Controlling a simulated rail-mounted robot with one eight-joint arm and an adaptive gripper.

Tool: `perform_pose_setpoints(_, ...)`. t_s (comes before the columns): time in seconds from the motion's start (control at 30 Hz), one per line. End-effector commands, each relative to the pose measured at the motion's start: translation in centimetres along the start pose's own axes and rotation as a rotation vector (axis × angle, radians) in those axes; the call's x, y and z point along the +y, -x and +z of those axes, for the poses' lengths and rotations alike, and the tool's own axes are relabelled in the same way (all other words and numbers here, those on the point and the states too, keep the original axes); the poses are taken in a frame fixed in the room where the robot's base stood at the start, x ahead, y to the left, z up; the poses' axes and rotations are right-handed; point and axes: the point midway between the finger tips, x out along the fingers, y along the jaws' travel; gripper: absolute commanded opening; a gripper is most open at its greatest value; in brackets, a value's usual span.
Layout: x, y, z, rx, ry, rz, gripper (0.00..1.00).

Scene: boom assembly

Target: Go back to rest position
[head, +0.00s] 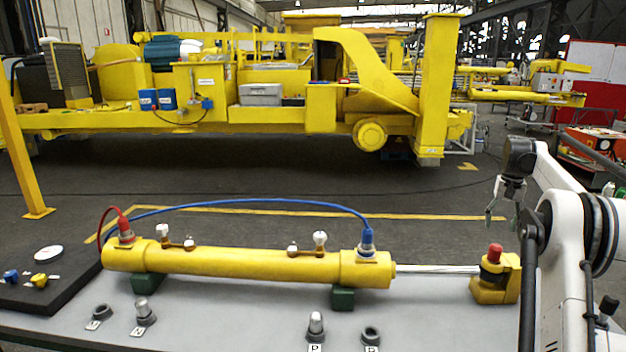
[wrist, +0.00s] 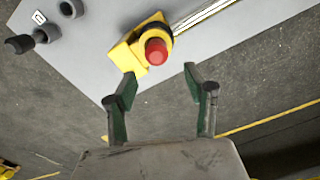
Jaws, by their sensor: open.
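My gripper (head: 503,213) is at the right of the head view, raised above and beyond the right end of the table. In the wrist view my gripper (wrist: 160,90) has its two green-padded fingers spread apart with nothing between them. A yellow cylinder (head: 245,264) lies on the table on green supports, with a rod running right to a yellow end block (head: 494,283). A red cap (head: 495,252) tops that block. In the wrist view the end block (wrist: 128,56) and red cap (wrist: 156,51) show just past the fingertips, apart from them.
A red hose (head: 110,214) and a blue hose (head: 240,201) attach to the cylinder. Several small fittings, one of them a cap (head: 316,325), stand along the grey table's (head: 240,315) front. A dark mat (head: 60,292) lies at left. A large yellow machine (head: 270,115) stands beyond open floor.

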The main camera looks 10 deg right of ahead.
Motion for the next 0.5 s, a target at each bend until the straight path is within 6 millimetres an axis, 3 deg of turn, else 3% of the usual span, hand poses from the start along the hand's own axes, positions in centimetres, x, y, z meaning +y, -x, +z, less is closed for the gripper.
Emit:
perform_pose_setpoints(0.27, -5.7, 6.0, 4.2, 0.069, 0.066, -0.003, 0.49)
perform_pose_setpoints(0.5, -10.1, 10.5, 9.3, 0.134, 0.124, -0.010, 0.49)
